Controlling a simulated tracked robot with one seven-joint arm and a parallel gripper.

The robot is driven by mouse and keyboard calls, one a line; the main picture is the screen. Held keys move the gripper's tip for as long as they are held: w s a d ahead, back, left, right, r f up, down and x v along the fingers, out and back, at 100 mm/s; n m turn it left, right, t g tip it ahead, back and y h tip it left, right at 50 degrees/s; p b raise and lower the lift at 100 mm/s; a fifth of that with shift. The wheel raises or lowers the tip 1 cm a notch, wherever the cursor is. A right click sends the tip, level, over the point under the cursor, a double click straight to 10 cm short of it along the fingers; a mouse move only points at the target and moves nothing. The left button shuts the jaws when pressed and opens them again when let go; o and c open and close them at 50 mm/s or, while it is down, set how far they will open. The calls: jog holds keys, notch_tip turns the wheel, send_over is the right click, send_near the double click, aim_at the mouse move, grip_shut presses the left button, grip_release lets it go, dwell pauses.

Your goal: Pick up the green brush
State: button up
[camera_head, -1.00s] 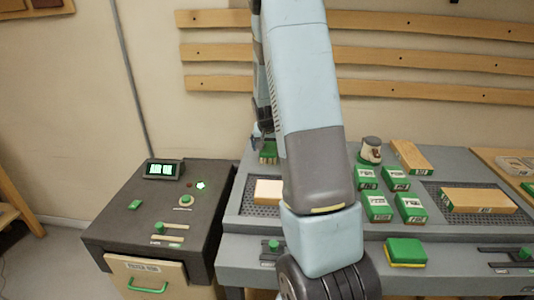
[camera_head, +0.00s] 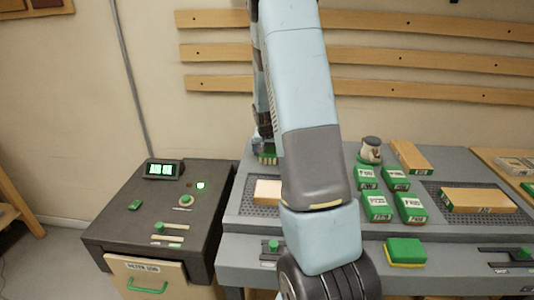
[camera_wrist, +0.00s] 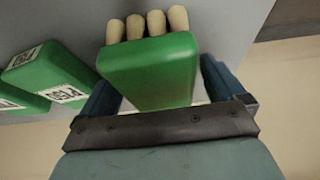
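The green brush (camera_wrist: 150,70) is a green block with several tan, rounded bristle tufts at its far end in the wrist view. It also shows at the back left of the grey bench in the head view (camera_head: 268,159), partly hidden by my arm. My gripper (camera_wrist: 160,88) is open, with one blue finger on each side of the brush's near part and a visible gap on both sides. In the head view my gripper (camera_head: 262,143) is just above the brush, and its fingertips are hard to make out.
Several green labelled boxes (camera_head: 377,206) stand right of my arm, with a jar (camera_head: 371,150) and wooden blocks (camera_head: 478,200). A green and yellow sponge (camera_head: 405,251) lies at the bench's front. A dark control cabinet (camera_head: 130,222) stands at left.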

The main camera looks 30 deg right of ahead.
jog(key=c, duration=1.1)
jog(key=shift+r, duration=0.35)
notch_tip(320, 180, up, 2)
jog(key=shift+r, duration=0.2)
jog(key=s+r, duration=0.1)
jog(key=r, duration=0.1)
jog(key=s+r, duration=0.2)
jog(key=s+a+r, duration=0.1)
jog(key=s+r, duration=0.1)
jog(key=shift+s+r, duration=0.1)
jog(key=shift+r, duration=0.3)
jog(key=s+a+r, duration=0.1)
jog(key=s+r, duration=0.2)
jog(key=s, duration=0.5)
jog(key=shift+s+a+r, duration=0.25)
jog(key=shift+s+a, duration=0.05)
jog(key=shift+a, duration=0.05)
jog(key=o, duration=0.7)
jog(key=c, duration=0.4)
